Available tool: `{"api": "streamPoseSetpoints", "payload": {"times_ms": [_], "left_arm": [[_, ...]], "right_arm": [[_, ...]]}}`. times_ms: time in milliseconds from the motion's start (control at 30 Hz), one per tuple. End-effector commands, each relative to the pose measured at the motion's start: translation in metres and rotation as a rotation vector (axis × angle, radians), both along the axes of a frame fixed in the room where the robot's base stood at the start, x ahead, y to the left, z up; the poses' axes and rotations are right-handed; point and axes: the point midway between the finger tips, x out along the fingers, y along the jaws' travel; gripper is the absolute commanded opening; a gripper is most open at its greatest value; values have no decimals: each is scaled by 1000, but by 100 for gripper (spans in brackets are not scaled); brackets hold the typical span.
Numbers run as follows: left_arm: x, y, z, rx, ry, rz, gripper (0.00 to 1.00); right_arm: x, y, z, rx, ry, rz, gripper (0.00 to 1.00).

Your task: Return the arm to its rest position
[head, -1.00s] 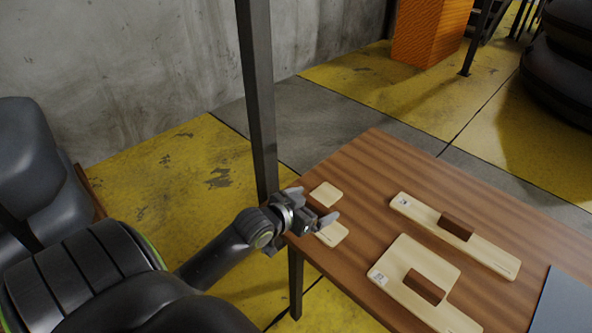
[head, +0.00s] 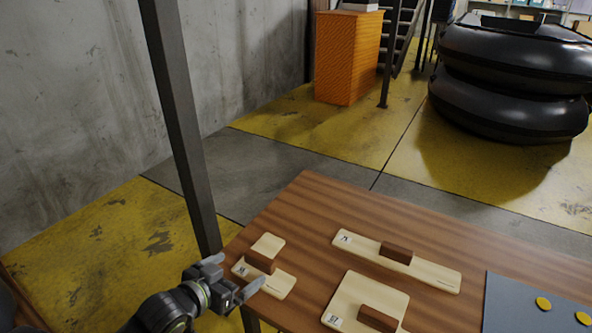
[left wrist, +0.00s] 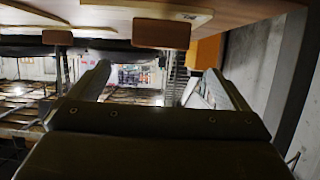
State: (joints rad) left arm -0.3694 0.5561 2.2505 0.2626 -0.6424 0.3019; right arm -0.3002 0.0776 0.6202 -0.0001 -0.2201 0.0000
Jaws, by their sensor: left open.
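My left gripper (head: 236,278) is at the near left edge of the wooden table (head: 305,200) in the head view. Its two fingers are apart with nothing between them. It also shows in the left wrist view (left wrist: 150,85), open and empty, with table boards upside down at the top of that picture. Beside it on the table lies a small pale board with a brown block (head: 259,262) on it. My right gripper is not in view.
A long pale board (head: 440,276) and a square pale board (head: 350,291) each carry a brown block. A grey mat (head: 510,305) with yellow discs (head: 543,303) lies at the right. A dark post (head: 180,120) stands close behind my left gripper. Black inflatable boats (head: 510,75) are stacked on the floor.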

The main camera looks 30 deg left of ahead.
Motion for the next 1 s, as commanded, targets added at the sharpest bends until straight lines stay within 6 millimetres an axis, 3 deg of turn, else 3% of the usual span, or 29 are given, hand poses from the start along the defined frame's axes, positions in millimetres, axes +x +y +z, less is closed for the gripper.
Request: {"api": "streamPoseSetpoints", "payload": {"times_ms": [267,367,600,900,933,1000], "left_arm": [[-11,-2,-12,15,59,23,98],[-32,-6,-31,44,163,59,98],[-106,-18,-74,114,501,148,98],[-187,-35,-94,130,832,201,98],[-194,-37,-95,129,862,204,98],[-185,-32,-116,134,863,200,98]], "right_arm": [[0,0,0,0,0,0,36],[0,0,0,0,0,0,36],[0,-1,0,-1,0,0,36],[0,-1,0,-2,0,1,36],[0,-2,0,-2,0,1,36],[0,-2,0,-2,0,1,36]]}}
